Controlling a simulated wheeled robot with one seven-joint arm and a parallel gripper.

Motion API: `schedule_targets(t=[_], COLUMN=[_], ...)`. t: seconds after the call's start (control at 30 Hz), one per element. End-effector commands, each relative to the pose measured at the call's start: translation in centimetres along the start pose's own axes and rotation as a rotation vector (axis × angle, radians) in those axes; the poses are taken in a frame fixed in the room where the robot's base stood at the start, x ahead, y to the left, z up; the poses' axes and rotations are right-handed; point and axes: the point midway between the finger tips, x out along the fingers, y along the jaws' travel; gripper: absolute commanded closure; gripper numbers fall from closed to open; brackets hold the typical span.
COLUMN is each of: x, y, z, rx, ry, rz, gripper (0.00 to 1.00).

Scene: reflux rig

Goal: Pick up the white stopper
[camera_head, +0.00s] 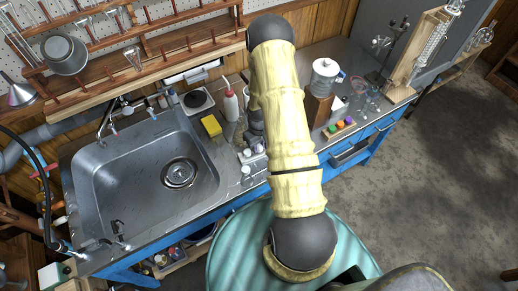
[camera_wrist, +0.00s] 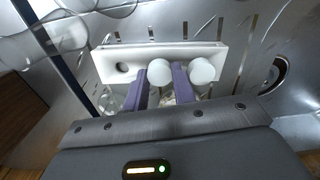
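In the wrist view, two round white stoppers sit side by side at a white block with a dark round hole at its left end (camera_wrist: 106,66). The left white stopper (camera_wrist: 160,72) lies between the two purple fingertips of my gripper (camera_wrist: 161,76). The right white stopper (camera_wrist: 201,71) is just outside the right finger. The fingers stand apart, with their tips close to both sides of the left stopper. I cannot tell whether they press on it. In the head view my arm hides the gripper.
Clear glassware (camera_wrist: 110,97) is close to the left finger. In the head view, a steel sink (camera_head: 130,190) is left of my arm, with a yellow sponge (camera_head: 211,125) and a red-capped bottle (camera_head: 230,104). A wooden block (camera_head: 318,108) stands right.

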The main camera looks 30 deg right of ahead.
Motion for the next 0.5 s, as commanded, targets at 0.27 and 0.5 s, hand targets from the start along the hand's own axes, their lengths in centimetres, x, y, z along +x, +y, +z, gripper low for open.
schedule_targets(t=[0.27, 0.5], x=[0.0, -0.47], y=[-0.01, 0.01], z=[0.0, -0.03], rx=[0.0, 0.0], ry=[0.0, 0.0], rz=[0.0, 0.0], gripper=[0.96, 0.96])
